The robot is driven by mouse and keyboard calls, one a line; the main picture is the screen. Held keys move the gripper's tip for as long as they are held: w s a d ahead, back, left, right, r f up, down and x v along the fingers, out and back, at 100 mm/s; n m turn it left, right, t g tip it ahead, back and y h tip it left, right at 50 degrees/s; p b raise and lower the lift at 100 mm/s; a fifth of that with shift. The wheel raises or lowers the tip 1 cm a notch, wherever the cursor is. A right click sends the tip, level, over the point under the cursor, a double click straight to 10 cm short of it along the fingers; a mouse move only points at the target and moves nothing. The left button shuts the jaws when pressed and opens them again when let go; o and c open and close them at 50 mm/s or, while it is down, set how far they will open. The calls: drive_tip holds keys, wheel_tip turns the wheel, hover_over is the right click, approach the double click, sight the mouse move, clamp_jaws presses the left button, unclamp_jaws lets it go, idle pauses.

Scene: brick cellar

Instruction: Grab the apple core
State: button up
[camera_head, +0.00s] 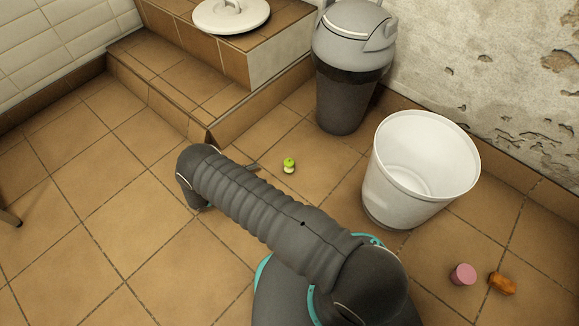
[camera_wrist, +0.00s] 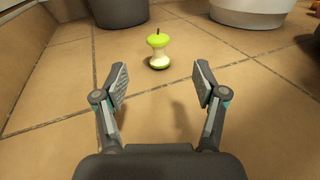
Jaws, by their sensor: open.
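The apple core (camera_head: 289,165) is green at the top with a pale, bitten middle, and sits on the tiled floor. In the wrist view the apple core (camera_wrist: 159,50) stands upright with its dark stem up, ahead of my gripper and between the lines of its two fingers. My gripper (camera_wrist: 160,85) is open and empty, with its fingers spread apart just short of the core. In the head view my arm hides most of the gripper; only a bit of a finger (camera_head: 252,167) shows left of the core.
A white bucket (camera_head: 384,205) stands right of the core, and a dark grey bin (camera_head: 340,105) stands behind it. A tiled step (camera_head: 215,120) is at the back left. A pink cup-like object (camera_head: 463,274) and an orange-brown object (camera_head: 502,284) lie at the lower right.

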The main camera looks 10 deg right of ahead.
drive_tip(key=shift+s+f, duration=0.2)
drive_tip(key=shift+f, duration=0.4)
drive_tip(key=shift+d+f+n+t, duration=0.1)
drive_tip(key=shift+f+n+t, duration=0.05)
drive_tip(key=shift+n+t, duration=0.15)
approach(289, 160)
drive_tip(key=d, duration=0.3)
drive_tip(key=d+f, duration=0.1)
drive_tip(key=shift+w+d+p, duration=0.3)
drive_tip(key=shift+w+d, duration=0.05)
drive_tip(key=shift+w+x, duration=0.1)
drive_tip(key=shift+x, duration=1.2)
drive_tip(key=shift+w+x, duration=0.15)
drive_tip(key=shift+x, duration=1.1)
drive_tip(key=c, duration=1.1)
